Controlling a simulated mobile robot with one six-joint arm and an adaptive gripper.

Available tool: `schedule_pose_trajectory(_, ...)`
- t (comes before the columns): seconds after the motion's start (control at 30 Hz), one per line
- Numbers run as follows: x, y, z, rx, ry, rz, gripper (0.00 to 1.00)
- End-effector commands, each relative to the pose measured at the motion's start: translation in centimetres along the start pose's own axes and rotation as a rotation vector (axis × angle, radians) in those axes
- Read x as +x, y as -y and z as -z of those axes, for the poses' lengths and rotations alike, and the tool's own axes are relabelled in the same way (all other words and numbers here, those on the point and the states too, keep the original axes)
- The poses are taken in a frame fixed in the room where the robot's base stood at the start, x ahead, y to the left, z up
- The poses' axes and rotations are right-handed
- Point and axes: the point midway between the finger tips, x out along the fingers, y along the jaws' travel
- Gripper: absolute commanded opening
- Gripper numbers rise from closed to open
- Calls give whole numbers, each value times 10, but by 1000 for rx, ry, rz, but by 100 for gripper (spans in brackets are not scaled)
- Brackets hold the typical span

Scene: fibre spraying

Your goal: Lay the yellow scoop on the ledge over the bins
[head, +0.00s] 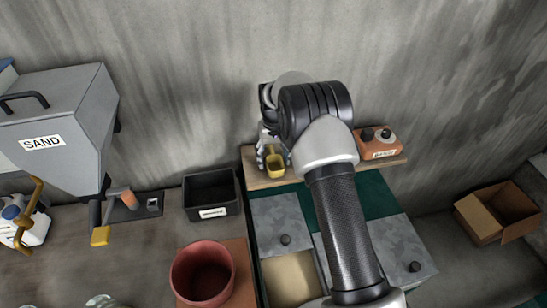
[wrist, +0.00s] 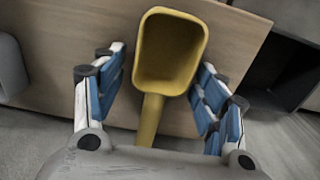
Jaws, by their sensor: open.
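The yellow scoop (head: 276,161) is at the left part of the wooden ledge (head: 260,180) behind the bins. In the wrist view the scoop (wrist: 168,55) appears to lie on the ledge (wrist: 60,62), bowl away from the wrist and handle toward it. My gripper (head: 270,153) is open. In the wrist view its blue-padded fingers (wrist: 160,72) stand on both sides of the scoop, with gaps visible. The handle's near end is hidden behind the gripper body. The bins have grey lids (head: 280,217), and one bin (head: 291,277) shows a tan inside.
An orange box (head: 379,143) with dark and white knobs stands at the ledge's right end. A black bin (head: 211,196) stands left of the ledge. A red pot (head: 202,272), a grey sand hopper (head: 63,120) and an open cardboard box (head: 497,212) are farther out.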

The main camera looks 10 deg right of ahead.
Motion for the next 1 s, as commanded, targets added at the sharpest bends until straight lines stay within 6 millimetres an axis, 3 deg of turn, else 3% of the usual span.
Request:
schedule_pose_trajectory(0.27,-14,0,1,0,-3,0,65)
schedule_pose_trajectory(0.7,-102,0,1,0,-3,0,65)
schedule_pose_trajectory(1.0,-138,0,-5,1,-12,0,65)
